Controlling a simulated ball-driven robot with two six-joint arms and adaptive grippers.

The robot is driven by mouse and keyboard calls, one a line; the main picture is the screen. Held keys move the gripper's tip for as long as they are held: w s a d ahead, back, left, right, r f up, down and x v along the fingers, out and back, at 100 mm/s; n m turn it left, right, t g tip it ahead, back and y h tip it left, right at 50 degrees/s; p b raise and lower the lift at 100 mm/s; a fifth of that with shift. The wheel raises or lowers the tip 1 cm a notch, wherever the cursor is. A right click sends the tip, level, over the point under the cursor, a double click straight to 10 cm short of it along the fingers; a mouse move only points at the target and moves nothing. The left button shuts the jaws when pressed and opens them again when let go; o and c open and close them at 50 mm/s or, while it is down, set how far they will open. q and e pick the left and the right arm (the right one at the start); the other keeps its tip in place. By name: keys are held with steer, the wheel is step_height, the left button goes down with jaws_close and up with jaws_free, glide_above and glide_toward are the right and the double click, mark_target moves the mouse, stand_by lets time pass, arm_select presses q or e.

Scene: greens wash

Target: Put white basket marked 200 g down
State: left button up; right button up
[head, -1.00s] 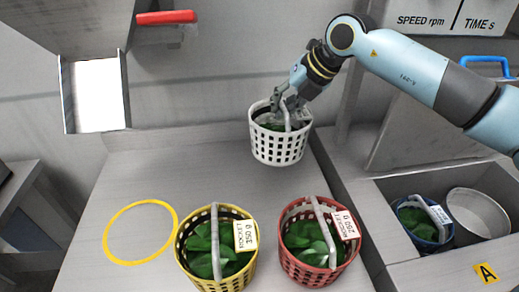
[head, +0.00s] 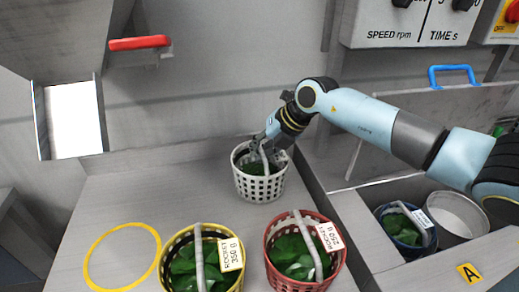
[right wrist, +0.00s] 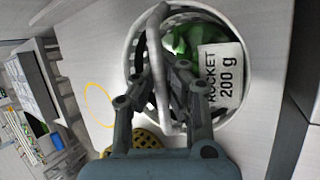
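The white basket (head: 259,187) is upright over the back right part of the grey worktop. Its label reads ROCKET 200 g in the right wrist view (right wrist: 221,78), and green leaves lie inside. My right gripper (head: 268,150) is above it, with its fingers closed on either side of the basket's handle (right wrist: 157,62). The basket's base is at or very near the worktop; I cannot tell whether it touches. My left gripper is not in view.
A yellow basket (head: 166,262) and a red basket (head: 272,262), both with leaves, stand in front. A yellow ring (head: 93,245) marks bare worktop at left. At right, a bin holds a blue basket (head: 403,248) and a pale round container (head: 455,218).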

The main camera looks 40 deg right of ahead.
steer(key=o, duration=0.5)
steer(key=shift+c, duration=0.2)
steer(key=shift+r, duration=0.25)
steer(key=v, duration=1.2)
steer(key=shift+p, duration=0.45)
steer(key=shift+a+f, duration=0.1)
